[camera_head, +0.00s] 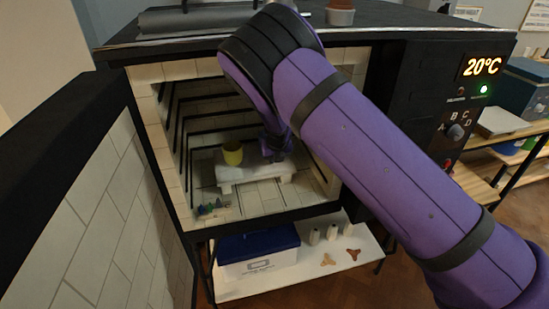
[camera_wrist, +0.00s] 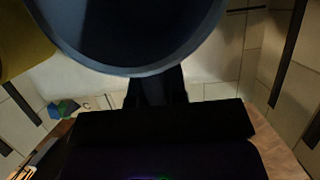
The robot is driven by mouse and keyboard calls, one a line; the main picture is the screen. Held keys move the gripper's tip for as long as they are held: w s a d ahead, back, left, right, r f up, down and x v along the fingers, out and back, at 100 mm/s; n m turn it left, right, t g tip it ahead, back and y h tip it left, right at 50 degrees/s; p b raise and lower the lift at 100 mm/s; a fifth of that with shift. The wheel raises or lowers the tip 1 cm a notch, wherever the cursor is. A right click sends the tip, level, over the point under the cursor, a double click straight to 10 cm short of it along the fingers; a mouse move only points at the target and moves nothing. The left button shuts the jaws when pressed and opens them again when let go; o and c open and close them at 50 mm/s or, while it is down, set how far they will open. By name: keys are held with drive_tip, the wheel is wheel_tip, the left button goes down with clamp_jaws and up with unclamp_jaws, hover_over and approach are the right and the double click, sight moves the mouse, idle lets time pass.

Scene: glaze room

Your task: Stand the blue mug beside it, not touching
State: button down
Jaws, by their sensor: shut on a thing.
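The yellow mug (camera_head: 232,154) stands upright on a white kiln shelf (camera_head: 236,174) inside the open kiln. It also shows at the left edge of the wrist view (camera_wrist: 18,42). My gripper (camera_head: 276,153) is inside the kiln, right of the yellow mug, low over the right part of the shelf. In the wrist view my gripper (camera_wrist: 155,88) is shut on the blue mug (camera_wrist: 130,71), whose round rim fills the top. In the head view my arm and gripper mostly hide the blue mug. A gap shows between the yellow mug and my gripper there. I cannot tell whether the blue mug touches the shelf.
Small blue and green pieces (camera_head: 209,208) lie on the kiln floor at front left. The kiln door (camera_head: 95,215) stands open at left. Brick walls close in around my arm. A lower shelf (camera_head: 300,277) holds a blue-lidded box (camera_head: 258,252). The display reads 20°C.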

drive_tip(key=shift+f, duration=0.1)
drive_tip(key=c, duration=1.1)
unclamp_jaws()
drive_tip(key=shift+c, duration=0.2)
drive_tip(key=v, duration=0.7)
drive_tip(key=shift+r, duration=0.35)
drive_tip(key=shift+s+d, duration=0.1)
